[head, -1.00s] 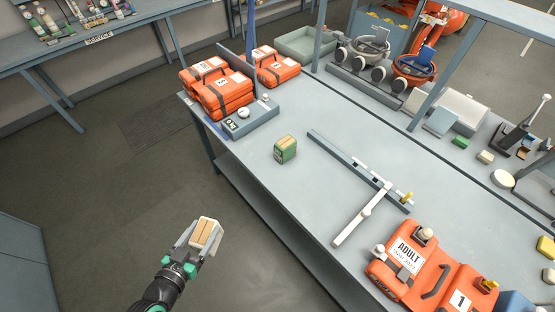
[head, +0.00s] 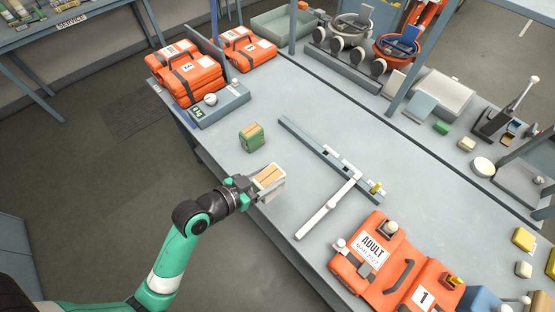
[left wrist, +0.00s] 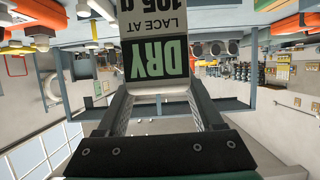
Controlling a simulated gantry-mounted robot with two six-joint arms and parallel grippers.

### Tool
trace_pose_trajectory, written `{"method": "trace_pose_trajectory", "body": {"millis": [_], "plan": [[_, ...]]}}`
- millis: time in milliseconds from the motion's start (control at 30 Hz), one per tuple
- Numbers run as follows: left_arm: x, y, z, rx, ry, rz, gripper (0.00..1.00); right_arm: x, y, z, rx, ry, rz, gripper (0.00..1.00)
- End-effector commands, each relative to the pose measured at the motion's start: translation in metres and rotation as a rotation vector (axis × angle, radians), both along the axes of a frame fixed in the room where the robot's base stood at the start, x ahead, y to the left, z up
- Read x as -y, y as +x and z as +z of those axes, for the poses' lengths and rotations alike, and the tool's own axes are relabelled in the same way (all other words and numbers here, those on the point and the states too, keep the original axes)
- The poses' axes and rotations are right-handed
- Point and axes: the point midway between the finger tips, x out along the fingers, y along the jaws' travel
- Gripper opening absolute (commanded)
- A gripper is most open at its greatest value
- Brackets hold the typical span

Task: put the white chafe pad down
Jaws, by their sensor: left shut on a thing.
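The white chafe pad (head: 270,175), a small white block with tan strips on top, is in my left gripper (head: 265,182). The gripper is shut on it near the table's left front edge; whether the pad touches the table I cannot tell. In the left wrist view the pad (left wrist: 155,22) shows between the fingers (left wrist: 158,98), with an upside-down printed face reading DRY and LACE AT. A similar green pad (head: 251,138) stands on the table (head: 330,110) just beyond it. My right gripper is not in view.
A grey rail with a white sliding arm (head: 328,208) lies right of the held pad. An open orange ADULT case (head: 372,258) is at the lower right. Stacked orange cases (head: 188,80) and a scale (head: 220,108) stand at the far left. Bare tabletop surrounds the green pad.

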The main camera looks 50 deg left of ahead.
Motion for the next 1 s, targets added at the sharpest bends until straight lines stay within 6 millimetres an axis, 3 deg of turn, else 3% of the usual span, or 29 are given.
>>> {"method": "trace_pose_trajectory", "body": {"millis": [300,500,800,1000], "plan": [[-0.040,0.073,-0.038,0.004,0.001,0.003,0.00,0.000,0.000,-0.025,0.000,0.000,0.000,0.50],[-0.055,0.104,-0.080,0.003,0.001,0.002,0.00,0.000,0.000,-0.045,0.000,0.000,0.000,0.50],[-0.062,0.115,-0.092,0.005,0.002,0.001,0.00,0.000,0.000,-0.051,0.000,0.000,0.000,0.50],[-0.063,0.118,-0.124,0.003,0.001,0.002,0.00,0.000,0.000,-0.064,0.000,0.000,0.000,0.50]]}}
